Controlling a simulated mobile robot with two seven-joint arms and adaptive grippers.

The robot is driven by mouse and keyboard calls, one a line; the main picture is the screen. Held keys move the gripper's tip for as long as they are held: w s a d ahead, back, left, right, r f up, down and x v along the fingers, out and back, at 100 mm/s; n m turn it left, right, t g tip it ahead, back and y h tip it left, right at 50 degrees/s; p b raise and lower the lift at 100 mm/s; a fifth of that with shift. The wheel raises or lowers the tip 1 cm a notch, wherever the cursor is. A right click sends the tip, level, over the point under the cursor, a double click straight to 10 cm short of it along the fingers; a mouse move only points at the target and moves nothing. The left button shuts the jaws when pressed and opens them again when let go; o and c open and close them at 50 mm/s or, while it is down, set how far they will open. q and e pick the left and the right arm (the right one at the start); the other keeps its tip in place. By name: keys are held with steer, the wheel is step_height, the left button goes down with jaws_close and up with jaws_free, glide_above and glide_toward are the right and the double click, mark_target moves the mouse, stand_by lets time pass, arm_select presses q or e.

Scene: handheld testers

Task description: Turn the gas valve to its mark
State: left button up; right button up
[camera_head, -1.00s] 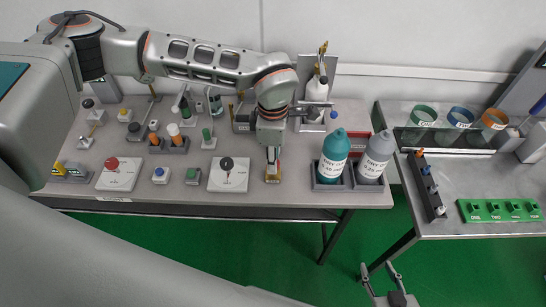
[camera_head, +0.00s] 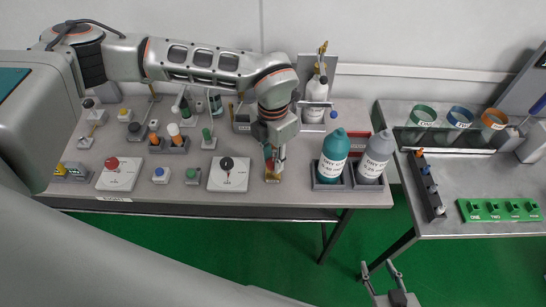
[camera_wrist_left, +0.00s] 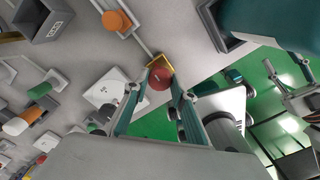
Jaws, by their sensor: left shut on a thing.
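The gas valve appears to be the red round knob (camera_wrist_left: 160,79) with a yellow bracket beside it (camera_wrist_left: 161,62) in the left wrist view. In the head view its yellow base (camera_head: 272,178) sits at the front edge of the left bench. My left gripper (camera_head: 271,166) points down at it, and in the left wrist view its two teal fingers (camera_wrist_left: 156,88) are closed around the red knob. The fingers hide most of the knob in the head view, and I cannot make out the mark. My right gripper (camera_head: 381,281) is open and empty over the green floor.
A tray with a teal bottle (camera_head: 333,160) and a grey bottle (camera_head: 373,160) stands close to the right of the valve. A second bench (camera_head: 480,180) stands at the right, across a gap.

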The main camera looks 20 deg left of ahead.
mark_target(273, 162)
arm_select(q)
steer(key=shift+n, duration=0.5)
steer(key=o, duration=1.1)
steer(key=shift+r, duration=0.1)
step_height(273, 162, up, 12)
steer(key=shift+f, duration=0.1)
